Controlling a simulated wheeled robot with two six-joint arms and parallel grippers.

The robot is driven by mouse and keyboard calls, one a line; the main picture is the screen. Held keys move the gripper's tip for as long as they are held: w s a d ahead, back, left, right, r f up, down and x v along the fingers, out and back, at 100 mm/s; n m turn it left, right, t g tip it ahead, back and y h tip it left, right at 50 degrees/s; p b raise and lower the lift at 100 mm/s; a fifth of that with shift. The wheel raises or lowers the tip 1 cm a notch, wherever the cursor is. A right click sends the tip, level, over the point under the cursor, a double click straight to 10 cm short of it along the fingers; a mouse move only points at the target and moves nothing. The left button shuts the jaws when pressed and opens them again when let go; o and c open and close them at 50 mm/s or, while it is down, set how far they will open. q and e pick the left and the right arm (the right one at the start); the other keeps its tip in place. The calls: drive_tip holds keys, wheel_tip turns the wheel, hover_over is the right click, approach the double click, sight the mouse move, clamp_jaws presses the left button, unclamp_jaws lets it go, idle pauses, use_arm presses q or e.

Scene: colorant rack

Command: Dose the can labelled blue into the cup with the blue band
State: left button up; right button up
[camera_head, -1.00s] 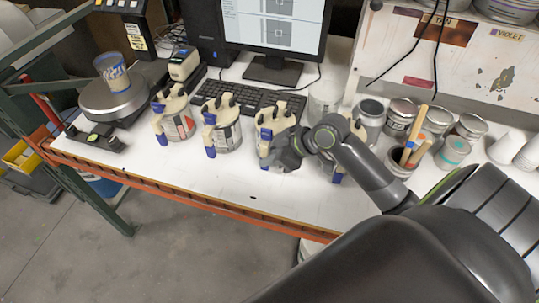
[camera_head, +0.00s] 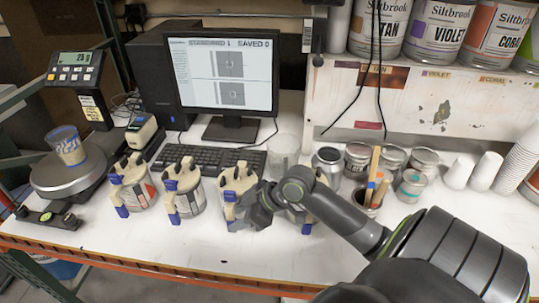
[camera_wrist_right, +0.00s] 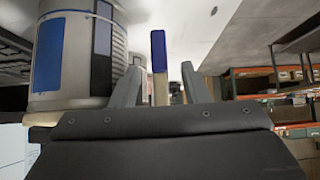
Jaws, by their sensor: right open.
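The cup with the blue band (camera_head: 67,147) stands on the round scale (camera_head: 70,178) at the left. Several cans with cream pouring lids and blue-tipped levers stand in a row on the bench. My right gripper (camera_head: 238,212) is at the third can from the left (camera_head: 240,178), and covers much of its body. In the right wrist view, a can with a blue label patch (camera_wrist_right: 47,55) stands left of my open fingers (camera_wrist_right: 158,88). A cream lever with a blue tip (camera_wrist_right: 158,52) shows between the fingers, which do not visibly grip it. My left gripper is out of view.
A fourth lidded can is mostly behind my right forearm. Keyboard (camera_head: 205,160) and monitor (camera_head: 222,80) are behind the row. Small tins, a stick holder (camera_head: 368,198) and white cups (camera_head: 485,172) stand at the right. The bench front is clear.

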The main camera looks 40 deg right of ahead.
drive_tip(key=p+v, duration=0.4)
drive_tip(key=v, duration=1.2)
idle(0.5)
